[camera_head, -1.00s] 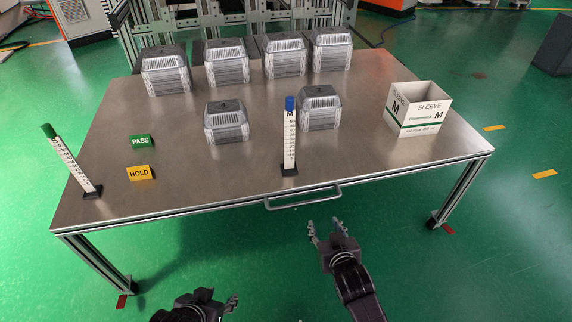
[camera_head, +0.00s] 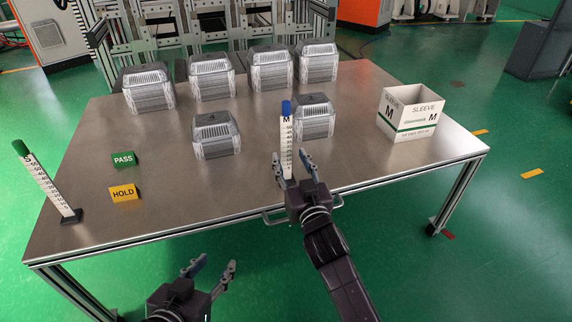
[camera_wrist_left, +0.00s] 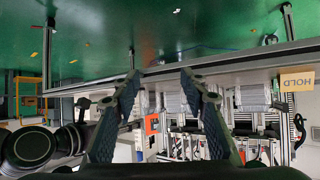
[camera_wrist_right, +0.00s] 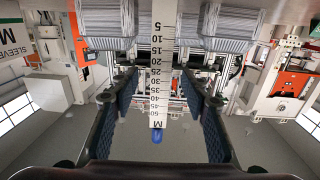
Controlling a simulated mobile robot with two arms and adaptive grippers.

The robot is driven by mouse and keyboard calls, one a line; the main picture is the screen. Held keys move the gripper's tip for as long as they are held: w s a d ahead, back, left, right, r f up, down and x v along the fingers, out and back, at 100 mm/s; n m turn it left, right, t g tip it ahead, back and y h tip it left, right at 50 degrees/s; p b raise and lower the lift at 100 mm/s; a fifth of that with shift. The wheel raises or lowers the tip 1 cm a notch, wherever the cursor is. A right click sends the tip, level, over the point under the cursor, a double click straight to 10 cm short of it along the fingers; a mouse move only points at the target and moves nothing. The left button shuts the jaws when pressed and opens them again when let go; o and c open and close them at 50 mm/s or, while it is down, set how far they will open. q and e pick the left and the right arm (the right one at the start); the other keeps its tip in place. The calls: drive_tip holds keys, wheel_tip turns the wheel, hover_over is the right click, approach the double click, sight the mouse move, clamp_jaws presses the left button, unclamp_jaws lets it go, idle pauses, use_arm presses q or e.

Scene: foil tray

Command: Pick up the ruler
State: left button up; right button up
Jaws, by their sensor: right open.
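A white ruler with black marks and a blue top (camera_head: 286,125) stands upright near the table's front edge. It also shows upside down in the right wrist view (camera_wrist_right: 163,60). My right gripper (camera_head: 290,157) is open at the ruler's lower part, with its fingers to either side in the picture. The ruler lies between the fingers in the right wrist view too; I see no contact. A second ruler with a green top (camera_head: 46,182) leans in a dark base at the table's left. My left gripper (camera_head: 214,265) is open and empty in front of the table.
The steel table (camera_head: 235,185) carries several clear-lidded foil trays (camera_head: 216,134) at the middle and back. A white sleeve box (camera_head: 408,117) stands at the right. A green PASS block (camera_head: 123,160) and a yellow HOLD block (camera_head: 124,193) sit at the left. A handle (camera_head: 272,219) juts from the front edge.

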sight(286, 150)
drive_tip(key=b+x, duration=0.1)
drive_tip(key=x, duration=0.3)
drive_tip(key=shift+a, duration=0.1)
drive_tip(key=shift+w, duration=0.25)
use_arm(q)
drive_tip(key=w+d+r+t+h, duration=0.1)
drive_tip(key=w+d+r+t, duration=0.1)
drive_tip(key=r, duration=0.5)
drive_tip(key=shift+w+r+t, duration=0.2)
drive_tip(key=shift+w+t, duration=0.7)
drive_tip(key=shift+t, duration=0.1)
use_arm(e)
drive_tip(key=shift+r, duration=0.1)
clamp_jaws()
